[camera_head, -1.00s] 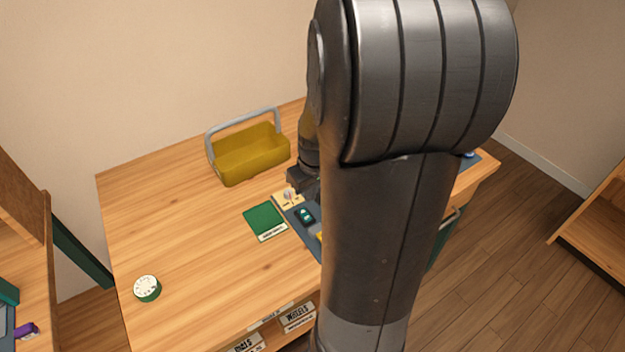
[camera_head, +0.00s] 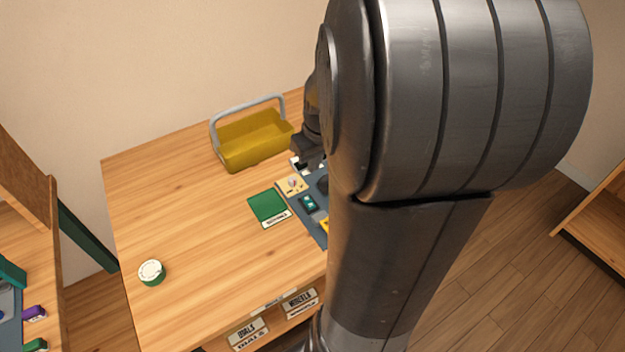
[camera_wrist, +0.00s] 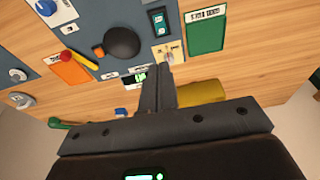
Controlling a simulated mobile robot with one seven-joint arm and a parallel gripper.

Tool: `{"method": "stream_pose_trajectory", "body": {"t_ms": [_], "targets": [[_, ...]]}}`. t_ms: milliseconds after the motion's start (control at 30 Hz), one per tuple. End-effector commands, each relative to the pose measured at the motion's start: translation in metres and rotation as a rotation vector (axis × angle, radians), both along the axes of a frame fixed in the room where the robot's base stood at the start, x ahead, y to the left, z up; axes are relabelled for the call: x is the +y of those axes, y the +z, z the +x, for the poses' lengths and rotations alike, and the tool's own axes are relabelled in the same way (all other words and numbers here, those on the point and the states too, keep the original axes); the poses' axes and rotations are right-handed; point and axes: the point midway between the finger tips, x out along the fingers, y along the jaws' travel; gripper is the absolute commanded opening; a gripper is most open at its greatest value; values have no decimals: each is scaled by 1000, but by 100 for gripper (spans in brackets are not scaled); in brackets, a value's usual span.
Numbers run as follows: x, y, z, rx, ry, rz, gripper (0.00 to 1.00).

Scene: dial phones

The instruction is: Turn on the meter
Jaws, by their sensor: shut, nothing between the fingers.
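A small pale device with a dark, green-marked face (camera_wrist: 135,78), possibly the meter, sits partly hidden beside my gripper (camera_wrist: 160,70) in the wrist view. I cannot read its face. My gripper is shut and empty, its fingertips close to this device and to a beige switch plate (camera_wrist: 170,52). Whether it touches either is unclear. In the head view my gripper (camera_head: 312,163) is at the far side of the blue-grey panel, just behind the beige plate (camera_head: 292,185). A dark device with a teal face (camera_head: 308,203) lies in front of that plate.
A green tray (camera_head: 268,207) lies left of the panel. A yellow bin (camera_head: 252,145) with a grey handle stands behind it. A round white-and-green dial (camera_head: 152,272) sits at the front left. A black dome (camera_wrist: 121,42) stands on the panel.

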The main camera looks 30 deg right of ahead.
Motion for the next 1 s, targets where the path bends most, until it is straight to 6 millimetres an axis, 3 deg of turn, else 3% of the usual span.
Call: {"method": "stream_pose_trajectory", "body": {"t_ms": [367, 1000], "targets": [[0, -13, 1, 5, 0, 2, 0], [0, -113, 20, 5, 0, 2, 0]]}}
